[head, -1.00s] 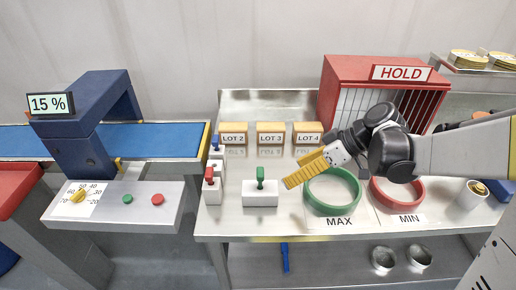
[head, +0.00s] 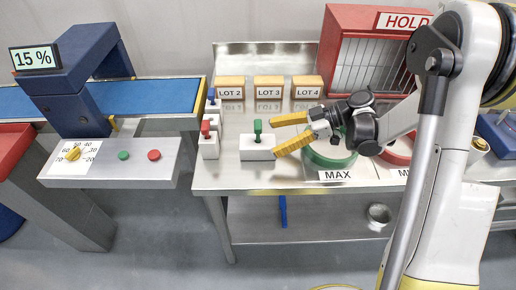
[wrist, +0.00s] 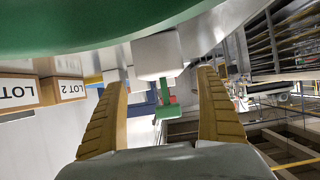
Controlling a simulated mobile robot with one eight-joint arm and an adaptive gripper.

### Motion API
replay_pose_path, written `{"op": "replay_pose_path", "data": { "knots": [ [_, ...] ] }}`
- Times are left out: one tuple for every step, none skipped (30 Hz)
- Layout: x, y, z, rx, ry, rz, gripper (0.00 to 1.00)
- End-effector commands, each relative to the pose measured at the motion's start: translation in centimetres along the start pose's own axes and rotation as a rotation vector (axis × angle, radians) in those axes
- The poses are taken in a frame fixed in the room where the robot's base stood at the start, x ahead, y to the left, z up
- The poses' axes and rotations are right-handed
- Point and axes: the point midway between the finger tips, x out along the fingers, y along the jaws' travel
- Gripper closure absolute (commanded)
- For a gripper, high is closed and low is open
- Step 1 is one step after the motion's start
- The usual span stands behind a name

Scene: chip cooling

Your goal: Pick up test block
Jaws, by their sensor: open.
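A white block with a green T-shaped handle (head: 257,147) stands upright on the steel bench (head: 230,178). A white block with a red handle (head: 208,144) stands to its left, and one with a blue handle (head: 212,103) behind that. My gripper (head: 275,137) is open and empty, its yellow fingers pointing left just right of the green-handled block. In the wrist view, the green-handled block (wrist: 157,55) appears upside down beyond and between the spread fingertips (wrist: 163,80). I see no contact; the fingers partly hide the block's right side in the head view.
The green ring (head: 330,160) lies under my gripper, by the MAX label. The red ring (head: 396,158) is partly hidden by my arm. Lot boxes (head: 269,88) line the back. The red HOLD cabinet (head: 338,45) stands behind my arm. The bench front is clear.

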Motion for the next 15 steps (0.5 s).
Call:
{"op": "replay_pose_path", "data": {
  "knots": [
    [0.7,-0.1,0.1,-0.001,0.0,-0.003,0.16],
    [1.2,-0.2,0.0,-0.002,0.0,-0.003,0.16],
    [1.9,-0.2,0.0,-0.002,0.0,-0.003,0.16],
    [2.4,-0.3,-0.1,-0.002,0.0,-0.003,0.16],
    [2.9,-0.4,-0.1,-0.002,0.0,-0.004,0.16],
    [3.5,-0.3,-0.1,-0.001,-0.001,-0.003,0.16],
    [3.9,-0.3,-0.1,-0.001,-0.001,-0.002,0.16],
    [4.2,-0.3,-0.2,-0.001,-0.001,-0.002,0.16],
    [4.5,-0.3,-0.2,-0.001,-0.001,-0.002,0.16],
    [4.6,-0.3,-0.3,-0.001,-0.001,-0.001,0.16],
    [4.6,-0.3,-0.3,0.0,-0.001,-0.001,0.16],
    [4.6,-0.3,-0.4,0.0,-0.001,0.0,0.16],
    [4.5,-0.3,-0.4,0.0,-0.001,0.0,0.16],
    [4.5,-0.3,-0.4,0.0,-0.001,0.0,0.16],
    [4.5,-0.3,-0.4,0.0,-0.001,0.0,0.16]
  ]
}}
